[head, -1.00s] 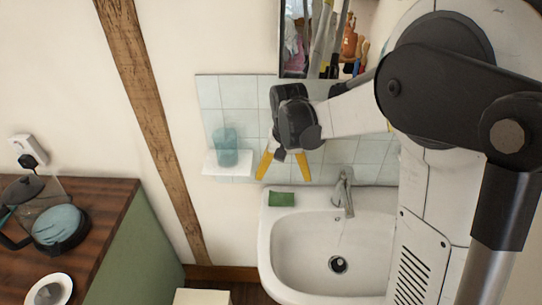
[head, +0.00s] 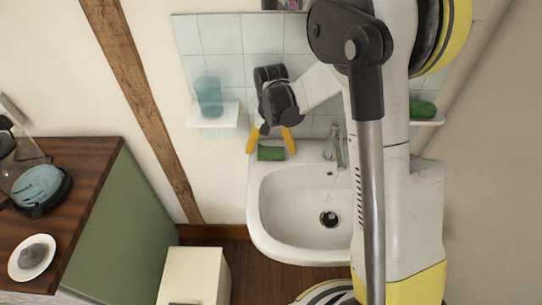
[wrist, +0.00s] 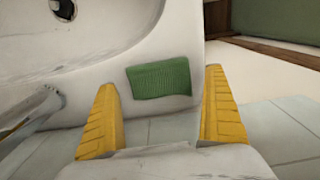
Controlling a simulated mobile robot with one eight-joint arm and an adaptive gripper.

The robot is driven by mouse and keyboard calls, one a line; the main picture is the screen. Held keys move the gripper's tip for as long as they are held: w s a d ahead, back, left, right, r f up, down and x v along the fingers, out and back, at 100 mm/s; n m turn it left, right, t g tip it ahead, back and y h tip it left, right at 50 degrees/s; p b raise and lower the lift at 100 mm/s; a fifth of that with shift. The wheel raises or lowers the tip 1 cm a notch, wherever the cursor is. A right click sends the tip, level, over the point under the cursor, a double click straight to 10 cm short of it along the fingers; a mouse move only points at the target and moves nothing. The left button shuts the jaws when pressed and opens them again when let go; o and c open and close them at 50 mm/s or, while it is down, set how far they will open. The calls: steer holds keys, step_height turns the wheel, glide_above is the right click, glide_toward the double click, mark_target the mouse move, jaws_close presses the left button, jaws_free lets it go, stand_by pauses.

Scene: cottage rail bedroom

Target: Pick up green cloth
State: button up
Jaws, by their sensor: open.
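The green cloth (head: 271,153) is a small folded rectangle lying flat on the back left corner of the white sink (head: 262,205). In the wrist view the cloth (wrist: 159,78) lies ahead of my gripper, between the lines of its two yellow fingers. My gripper (head: 271,143) is open and empty, its fingers pointing down just above the cloth. In the wrist view the gripper (wrist: 160,110) shows a wide gap between its fingers. I cannot tell the exact height left above the cloth.
The faucet (head: 334,146) stands right of the cloth. A white shelf (head: 213,118) with a teal cup (head: 208,94) is on the tiled wall to the left. Another green item (head: 422,108) sits on a right shelf. A wooden counter (head: 91,160) is at far left.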

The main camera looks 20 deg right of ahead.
mark_target(272, 149)
steer(key=shift+f, duration=0.45)
steer(key=shift+r, duration=0.1)
steer(key=c, duration=1.1)
steer(key=shift+r, duration=0.15)
step_height(272, 149, up, 5)
steer(key=p, duration=0.2)
steer(key=shift+s+d+f+p, duration=0.1)
steer(key=shift+s+f+p, duration=0.1)
steer(key=shift+p, duration=0.15)
steer(key=s+d+r+p, duration=0.3)
steer(key=s+d+r, duration=0.3)
steer(key=s, duration=0.3)
steer(key=shift+d, duration=0.3)
